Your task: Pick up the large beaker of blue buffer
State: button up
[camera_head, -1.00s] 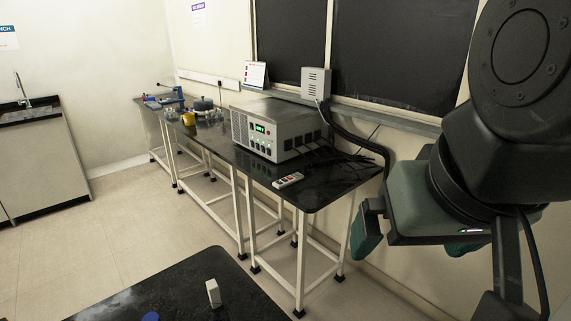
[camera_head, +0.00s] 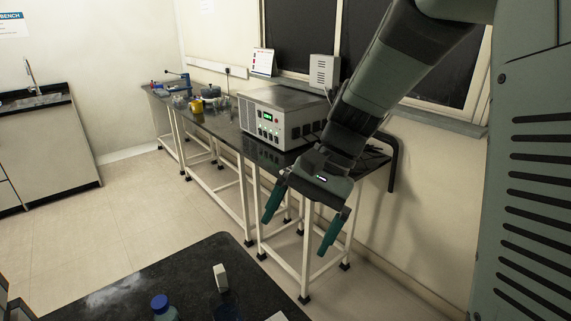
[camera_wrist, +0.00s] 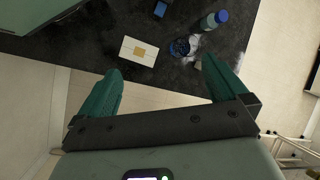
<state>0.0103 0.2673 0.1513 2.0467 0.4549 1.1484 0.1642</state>
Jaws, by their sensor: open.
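A clear vessel with blue in it, which looks like the beaker (camera_head: 228,306), stands on the near black bench at the bottom edge of the head view, partly cut off. It also shows in the wrist view (camera_wrist: 181,47), above the gap between my fingers and nearer the right one. My gripper (camera_head: 297,236) is open and empty, its green fingers pointing downward beyond the bench's right edge. In the wrist view my gripper (camera_wrist: 160,68) has its fingers wide apart, with the beaker beyond the tips and untouched.
A blue-capped bottle (camera_head: 160,308) stands left of the beaker, and a white upright block (camera_head: 220,277) is behind it. In the wrist view a white box with a tan label (camera_wrist: 138,51) lies beside the beaker. The far bench holds a grey instrument (camera_head: 275,118).

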jog(key=w+a+f+m+g+y, duration=0.35)
jog(key=a+f, duration=0.35)
jog(key=f, duration=0.4)
jog(key=m+g+y, duration=0.2)
jog(key=m+y, duration=0.3)
jog(key=y, duration=0.2)
send_over(222, 312)
jog(key=d, duration=0.6)
notch_tip(222, 312, down, 13)
jog(key=f, duration=0.6)
jog(key=shift+a+f, duration=0.15)
jog(key=shift+a, duration=0.1)
jog(key=shift+s+a+f, duration=0.2)
jog(key=shift+a, duration=0.05)
jog(key=shift+x, duration=2.15)
jog(key=shift+r, duration=0.1)
jog(key=c, duration=1.1)
jog(key=shift+c, duration=0.2)
jog(key=shift+r, duration=0.2)
